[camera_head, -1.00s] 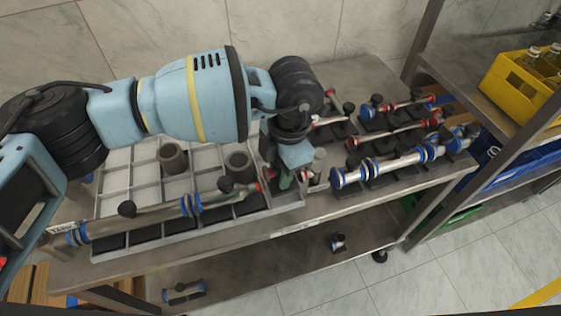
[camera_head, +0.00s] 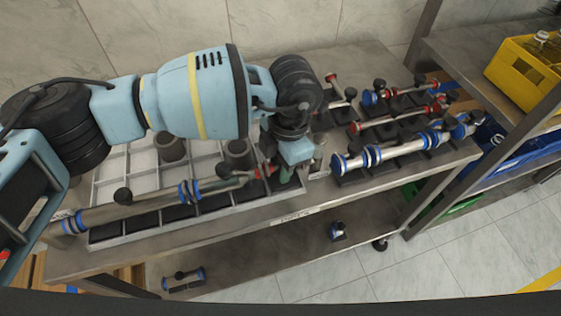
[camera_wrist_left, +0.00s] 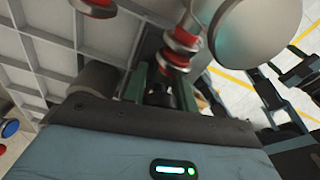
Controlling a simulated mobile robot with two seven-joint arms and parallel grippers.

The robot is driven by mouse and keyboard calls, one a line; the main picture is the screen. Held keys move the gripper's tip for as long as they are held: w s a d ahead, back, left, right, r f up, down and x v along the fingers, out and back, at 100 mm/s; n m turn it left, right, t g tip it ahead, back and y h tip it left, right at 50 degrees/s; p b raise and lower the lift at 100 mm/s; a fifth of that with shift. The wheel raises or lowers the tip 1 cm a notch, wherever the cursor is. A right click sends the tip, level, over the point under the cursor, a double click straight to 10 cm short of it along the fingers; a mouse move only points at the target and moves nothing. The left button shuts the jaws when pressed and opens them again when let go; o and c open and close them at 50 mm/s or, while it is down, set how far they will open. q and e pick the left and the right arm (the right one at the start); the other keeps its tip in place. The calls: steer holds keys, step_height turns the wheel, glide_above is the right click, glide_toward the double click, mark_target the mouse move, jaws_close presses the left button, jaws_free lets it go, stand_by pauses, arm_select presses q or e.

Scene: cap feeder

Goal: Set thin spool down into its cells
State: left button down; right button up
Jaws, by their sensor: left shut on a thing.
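My left gripper (camera_head: 292,165) points down at the right end of a pale tray divided into cells (camera_head: 110,170). In the left wrist view its green fingers (camera_wrist_left: 160,88) are shut on a thin spool with red rings (camera_wrist_left: 177,50). My right gripper is not in view.
A long blue-ringed spool (camera_head: 110,213) lies along the tray's front. Dark cups (camera_head: 171,147) stand in the tray. Blue- and red-ringed spools (camera_head: 400,148) rest on dark holders to the right. A shelf with a yellow crate (camera_head: 527,70) stands at far right.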

arm_select(q)
steer(key=shift+f, duration=0.45)
steer(key=c, duration=1)
jaws_free()
steer(key=shift+c, duration=0.2)
steer(key=shift+w+d+r, duration=0.1)
steer(key=shift+d+r, duration=0.05)
steer(key=shift+r, duration=1.15)
steer(key=shift+w+d+r, duration=0.1)
steer(key=shift+r, duration=1.15)
steer(key=shift+w+d+r, duration=0.1)
steer(key=shift+d+r, duration=0.05)
steer(key=shift+r, duration=1.15)
steer(key=shift+s, duration=0.1)
